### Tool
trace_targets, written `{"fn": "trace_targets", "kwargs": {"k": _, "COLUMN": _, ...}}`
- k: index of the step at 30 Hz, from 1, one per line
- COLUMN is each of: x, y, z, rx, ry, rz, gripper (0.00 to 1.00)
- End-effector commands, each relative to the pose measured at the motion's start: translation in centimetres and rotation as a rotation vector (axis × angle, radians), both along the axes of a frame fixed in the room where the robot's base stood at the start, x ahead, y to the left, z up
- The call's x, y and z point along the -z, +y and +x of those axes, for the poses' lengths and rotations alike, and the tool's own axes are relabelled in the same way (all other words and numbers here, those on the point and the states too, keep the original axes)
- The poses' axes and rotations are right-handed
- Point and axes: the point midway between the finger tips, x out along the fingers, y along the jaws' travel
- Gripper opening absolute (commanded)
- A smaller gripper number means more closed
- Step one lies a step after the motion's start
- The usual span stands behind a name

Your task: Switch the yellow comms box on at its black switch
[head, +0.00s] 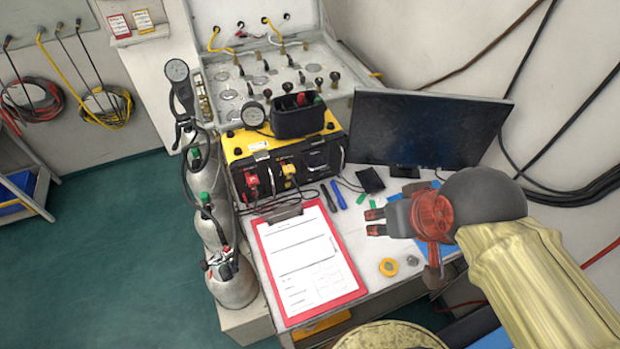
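The yellow comms box (240,150) stands on the bench at the foot of the valve panel. Its black front carries a red plug (252,181), a yellow plug (289,171) and a dark panel at the right. I cannot make out the black switch or its position at this size. My gripper (374,222) is to the right of and nearer than the box, above the bench.
A black bin (297,119) and round gauge (253,113) sit on the box. A monitor (428,130) stands right of it. Gas cylinders (212,225) stand left.

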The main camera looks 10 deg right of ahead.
Motion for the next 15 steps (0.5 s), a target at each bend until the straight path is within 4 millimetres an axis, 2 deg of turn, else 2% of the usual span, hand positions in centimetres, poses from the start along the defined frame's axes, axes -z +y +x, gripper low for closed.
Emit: {"fn": "trace_targets", "kwargs": {"k": 15, "x": 0.0, "y": 0.0, "z": 0.0, "rx": 0.0, "ry": 0.0, "rz": 0.0, "gripper": 0.08}}
